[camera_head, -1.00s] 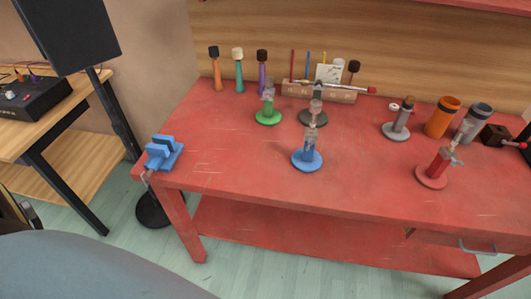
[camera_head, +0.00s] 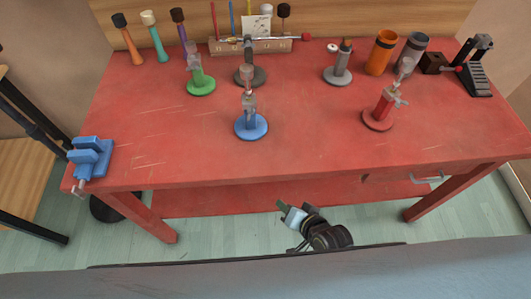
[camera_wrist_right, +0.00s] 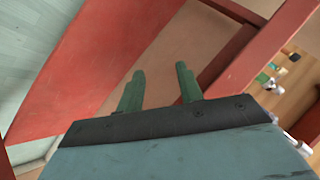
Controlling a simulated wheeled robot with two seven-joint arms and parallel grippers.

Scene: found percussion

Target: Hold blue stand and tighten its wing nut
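The blue stand (camera_head: 251,125) stands upright on the red table, near the middle of its front part. It has a round blue base, a short post and a greyish fitting on top; its wing nut is too small to make out clearly. My right gripper (camera_head: 284,206) is below and in front of the table's front edge, well apart from the stand. In the right wrist view its two green fingers (camera_wrist_right: 158,85) are spread with nothing between them. My left gripper is not in view.
The red table (camera_head: 190,150) also bears a green stand (camera_head: 201,83), a dark stand (camera_head: 250,75), a grey stand (camera_head: 339,70) and a red stand (camera_head: 380,112). A blue vise (camera_head: 90,157) sits at the left corner. The table front around the blue stand is clear.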

